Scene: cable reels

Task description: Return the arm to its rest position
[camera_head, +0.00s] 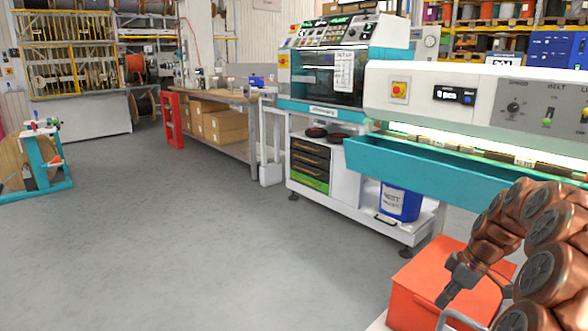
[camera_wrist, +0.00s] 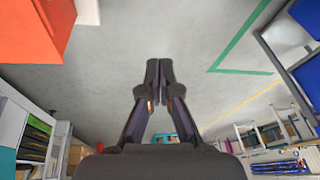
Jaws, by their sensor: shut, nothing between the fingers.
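My copper-coloured arm (camera_head: 552,235) is bent at the lower right of the head view. My gripper (camera_head: 447,298) hangs from it, in front of an orange-red box (camera_head: 425,288). In the wrist view my gripper (camera_wrist: 159,68) shows its two dark fingers with the tips together. Nothing is between the fingers. The orange-red box also shows at the upper left of the wrist view (camera_wrist: 30,28), apart from the fingers. Part of my arm runs out of the head view at the right edge.
A white and teal machine (camera_head: 325,75) with a teal trough (camera_head: 430,172) stands behind my arm. A blue bucket (camera_head: 400,202) sits beneath it. A workbench (camera_head: 230,97) with cardboard boxes and a teal reel stand (camera_head: 45,165) are farther back. The grey floor (camera_head: 190,240) at left is clear.

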